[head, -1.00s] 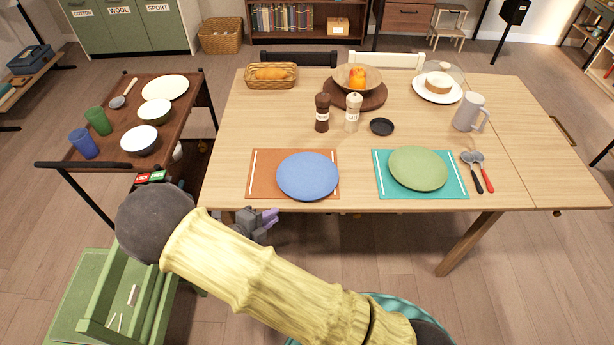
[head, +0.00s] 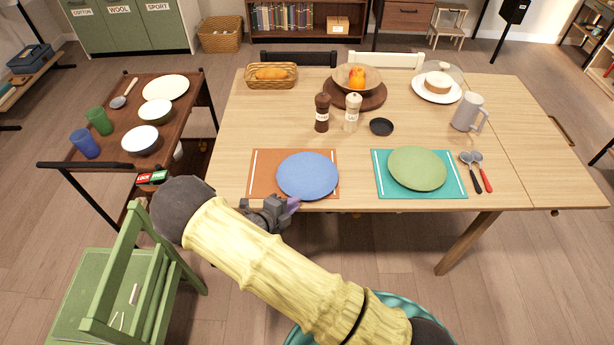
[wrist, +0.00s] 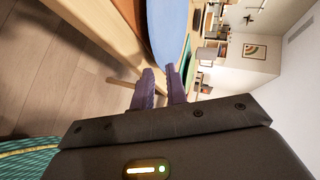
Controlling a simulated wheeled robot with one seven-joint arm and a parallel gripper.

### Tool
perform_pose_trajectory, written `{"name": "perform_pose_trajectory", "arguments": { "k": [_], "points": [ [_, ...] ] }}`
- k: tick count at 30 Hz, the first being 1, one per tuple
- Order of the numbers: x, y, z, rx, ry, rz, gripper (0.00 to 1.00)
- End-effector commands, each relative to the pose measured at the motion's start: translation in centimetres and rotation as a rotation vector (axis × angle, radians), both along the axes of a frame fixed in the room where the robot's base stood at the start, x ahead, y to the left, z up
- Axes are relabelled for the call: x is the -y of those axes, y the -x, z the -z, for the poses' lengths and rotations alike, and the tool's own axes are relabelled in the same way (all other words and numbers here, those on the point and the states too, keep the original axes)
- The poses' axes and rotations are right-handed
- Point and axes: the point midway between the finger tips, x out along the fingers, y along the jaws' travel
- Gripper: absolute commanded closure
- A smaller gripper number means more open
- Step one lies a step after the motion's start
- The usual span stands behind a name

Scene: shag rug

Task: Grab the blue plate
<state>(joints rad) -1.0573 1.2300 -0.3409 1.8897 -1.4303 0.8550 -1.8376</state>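The blue plate (head: 308,175) lies flat on the orange placemat (head: 262,165) at the front edge of the table. Its blue surface also fills the upper middle of the wrist view (wrist: 172,22). My gripper (head: 292,206) is just in front of the plate's near rim, by the table's front edge. In the wrist view my two purple fingers (wrist: 162,70) are apart with an empty gap between them, and the plate's rim is just beyond their tips. I cannot tell whether a fingertip touches the plate.
A green plate (head: 417,168) lies on a teal placemat (head: 383,187) to the right. Pepper (head: 322,113) and salt (head: 352,113) mills stand behind. A green chair (head: 110,280) is at the front left, beside my arm. A brown cart (head: 177,110) with bowls stands left of the table (head: 235,115).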

Motion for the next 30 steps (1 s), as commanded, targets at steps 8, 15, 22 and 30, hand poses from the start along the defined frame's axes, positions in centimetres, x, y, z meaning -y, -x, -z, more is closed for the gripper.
{"name": "perform_pose_trajectory", "arguments": {
  "k": [8, 15, 22, 30],
  "points": [
    [2.5, -2.5, 1.5, 0.000, 0.001, 0.002, 0.85],
    [2.6, -2.8, 1.7, 0.000, 0.000, -0.001, 0.85],
    [2.6, -2.8, 1.7, 0.000, 0.000, 0.000, 0.85],
    [2.6, -2.8, 1.7, 0.000, 0.000, 0.000, 1.00]
  ]
}}
